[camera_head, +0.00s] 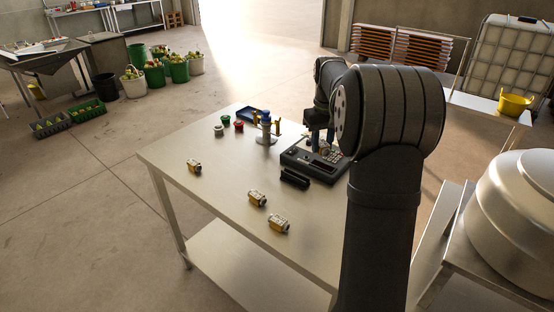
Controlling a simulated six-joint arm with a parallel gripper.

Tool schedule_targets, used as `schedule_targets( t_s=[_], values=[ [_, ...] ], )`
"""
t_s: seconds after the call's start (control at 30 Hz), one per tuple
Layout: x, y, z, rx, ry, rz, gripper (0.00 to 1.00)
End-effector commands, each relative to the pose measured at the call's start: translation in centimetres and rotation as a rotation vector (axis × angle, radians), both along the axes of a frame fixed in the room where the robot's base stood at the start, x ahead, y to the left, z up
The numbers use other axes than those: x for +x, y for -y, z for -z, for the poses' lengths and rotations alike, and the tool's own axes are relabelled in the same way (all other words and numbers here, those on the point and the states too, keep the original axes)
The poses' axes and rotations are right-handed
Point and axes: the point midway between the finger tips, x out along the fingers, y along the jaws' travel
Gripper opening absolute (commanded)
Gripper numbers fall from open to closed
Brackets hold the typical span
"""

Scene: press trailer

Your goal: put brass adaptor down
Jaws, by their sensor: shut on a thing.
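My gripper (321,146) is at the far right part of the steel table, over a black case with a keypad (302,162). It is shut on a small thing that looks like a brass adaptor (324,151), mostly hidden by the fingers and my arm. I cannot tell whether this piece touches the case. Three brass-coloured fittings lie apart on the table: one at the left (194,166), one near the middle (257,198) and one towards the front edge (278,223).
A stand with a blue top (266,128) and brass pieces beside it is left of the case. A blue tray (246,113), green and red caps (226,120) and a white cap (218,131) are nearby. A black block (295,179) lies before the case. The table's left part (215,185) is mostly clear.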

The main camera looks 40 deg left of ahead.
Motion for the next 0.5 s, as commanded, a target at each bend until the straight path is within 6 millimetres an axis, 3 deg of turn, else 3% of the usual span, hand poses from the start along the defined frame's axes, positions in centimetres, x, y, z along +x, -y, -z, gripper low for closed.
schedule_targets(
  t_s=[0.2,0.5],
  values=[
    [2.5,-5.6,3.7,-0.001,-0.002,-0.304,0.05],
    [3.9,-9.6,6.7,0.000,0.000,-0.544,0.05]
  ],
)
